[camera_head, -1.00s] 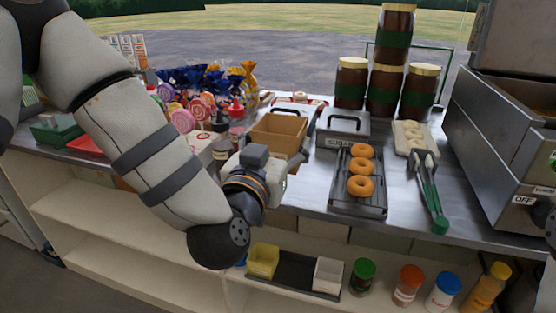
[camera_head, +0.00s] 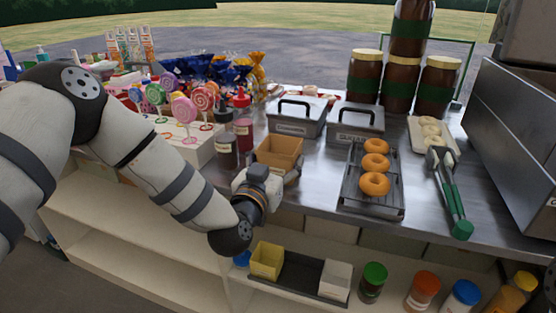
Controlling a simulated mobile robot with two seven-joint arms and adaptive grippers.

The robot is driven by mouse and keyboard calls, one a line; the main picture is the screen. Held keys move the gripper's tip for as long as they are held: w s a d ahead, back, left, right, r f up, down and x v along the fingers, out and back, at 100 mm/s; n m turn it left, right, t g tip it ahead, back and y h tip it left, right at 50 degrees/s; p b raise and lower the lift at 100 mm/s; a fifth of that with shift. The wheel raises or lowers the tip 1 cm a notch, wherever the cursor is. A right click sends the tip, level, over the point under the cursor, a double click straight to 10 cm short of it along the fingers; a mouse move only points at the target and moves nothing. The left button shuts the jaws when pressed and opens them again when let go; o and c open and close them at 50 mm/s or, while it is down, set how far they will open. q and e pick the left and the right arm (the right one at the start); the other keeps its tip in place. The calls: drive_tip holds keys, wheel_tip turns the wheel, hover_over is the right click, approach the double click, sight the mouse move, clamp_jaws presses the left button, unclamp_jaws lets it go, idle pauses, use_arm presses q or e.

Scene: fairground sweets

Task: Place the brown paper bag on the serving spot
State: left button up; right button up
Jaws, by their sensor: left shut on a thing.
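The brown paper bag (camera_head: 279,148) is upright with its open top showing, at the front edge of the metal counter, left of the doughnut rack. My left gripper (camera_head: 284,178) reaches in from the left and is shut on the bag at its near, lower side. The fingertips and the bag's base are mostly hidden by the gripper, so I cannot tell whether the bag touches the counter. No marked serving spot can be made out. My right gripper is not in view.
Two lidded metal containers (camera_head: 297,117) (camera_head: 356,122) stand behind the bag. A rack (camera_head: 371,196) with doughnuts and green-handled tongs (camera_head: 455,207) lie to the right. Sauce bottles (camera_head: 243,123) and a lollipop stand (camera_head: 199,148) are left. Stacked jars (camera_head: 400,82) stand behind.

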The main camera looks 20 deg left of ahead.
use_arm(q)
drive_tip(key=shift+f, duration=0.2)
drive_tip(key=o, duration=0.9)
